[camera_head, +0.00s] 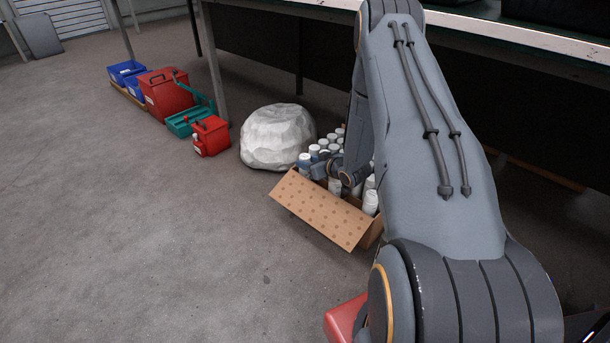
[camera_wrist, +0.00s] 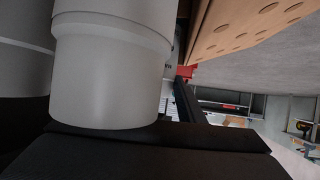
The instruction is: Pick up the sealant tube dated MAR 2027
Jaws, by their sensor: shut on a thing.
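Several pale tubes with light caps stand close together in an open cardboard box (camera_head: 318,208) on the floor. No date can be read on any tube, and my arm hides part of the box.
A whitish boulder-like lump (camera_head: 278,137) sits just behind the box. A red can (camera_head: 211,137), a teal toolbox (camera_head: 188,121), a red case (camera_head: 165,93) and blue bins (camera_head: 125,72) line the floor further left. A bench (camera_head: 500,30) overhangs behind. The floor at front left is clear.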

